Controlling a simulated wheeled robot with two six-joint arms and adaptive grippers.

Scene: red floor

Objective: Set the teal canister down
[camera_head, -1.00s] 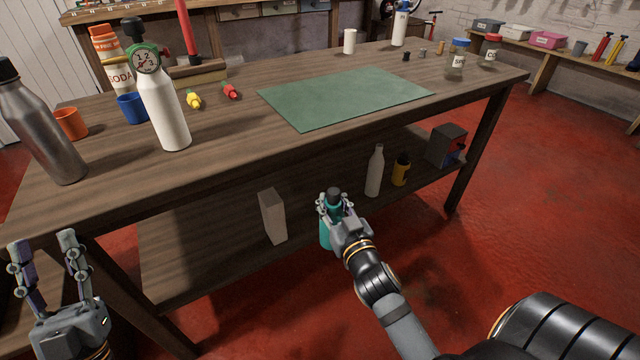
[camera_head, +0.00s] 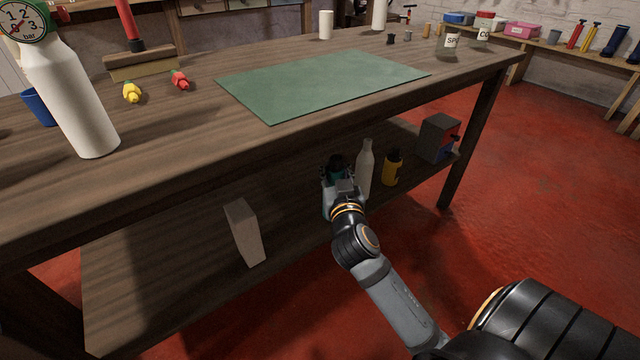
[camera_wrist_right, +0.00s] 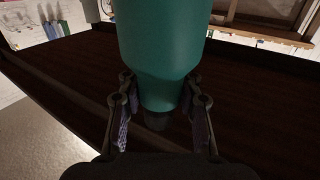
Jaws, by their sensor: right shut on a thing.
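The teal canister shows large in the right wrist view (camera_wrist_right: 162,50), between the fingers of my right gripper (camera_wrist_right: 160,112). In the head view only a little of the canister (camera_head: 336,175) shows, with its dark cap on top. My right gripper (camera_head: 338,182) is shut on it at the lower shelf (camera_head: 180,240) under the workbench, left of the white bottle. I cannot tell whether the canister's base touches the shelf. My left gripper is out of view.
On the lower shelf stand a pale box (camera_head: 245,232), a white bottle (camera_head: 365,168), a yellow bottle (camera_head: 392,168) and a grey box (camera_head: 438,138). The workbench top (camera_head: 190,125) overhangs the shelf. A green mat (camera_head: 320,84) lies on it.

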